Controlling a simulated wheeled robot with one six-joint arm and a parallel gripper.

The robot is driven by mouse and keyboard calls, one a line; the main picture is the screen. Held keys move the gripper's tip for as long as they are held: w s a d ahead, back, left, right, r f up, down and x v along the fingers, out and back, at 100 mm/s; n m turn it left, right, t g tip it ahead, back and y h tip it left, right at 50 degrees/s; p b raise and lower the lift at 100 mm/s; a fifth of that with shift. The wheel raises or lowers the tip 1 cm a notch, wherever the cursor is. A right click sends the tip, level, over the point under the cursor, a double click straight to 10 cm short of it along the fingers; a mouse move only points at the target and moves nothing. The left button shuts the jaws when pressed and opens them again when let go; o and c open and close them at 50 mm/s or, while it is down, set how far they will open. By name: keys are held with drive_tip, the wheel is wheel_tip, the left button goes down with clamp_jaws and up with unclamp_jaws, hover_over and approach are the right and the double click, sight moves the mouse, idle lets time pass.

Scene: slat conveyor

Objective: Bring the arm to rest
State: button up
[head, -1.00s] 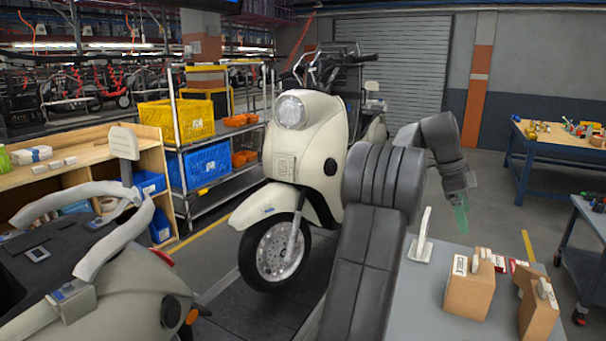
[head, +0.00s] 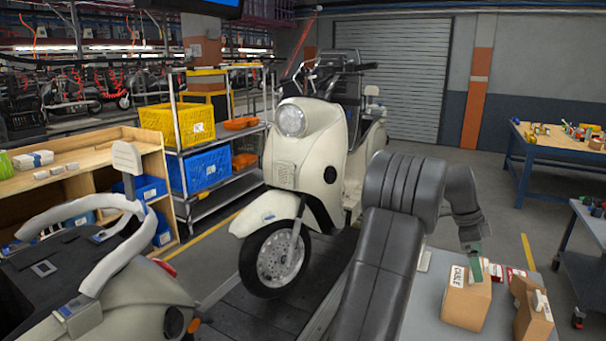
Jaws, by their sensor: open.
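My arm reaches from the bottom middle over the right side of the head view, bent at the elbow with its wrist hanging down. My gripper (head: 476,268), with greenish fingers, is open. It is small in the picture and partly merges with what lies behind it. It appears just above or in front of the cardboard box marked CABLE (head: 466,300); I cannot tell whether it touches. I see nothing held in it.
The box stands on a grey table (head: 420,318) beside another carton (head: 533,320). A cream scooter (head: 310,160) stands left of my arm, and another scooter (head: 130,295) is at the lower left. A blue workbench (head: 560,150) is at the back right. Grey floor lies between.

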wheel_tip(320, 180, up, 13)
drive_tip(key=p, duration=0.7)
drive_tip(key=shift+r+p, duration=0.2)
drive_tip(key=shift+p, duration=0.15)
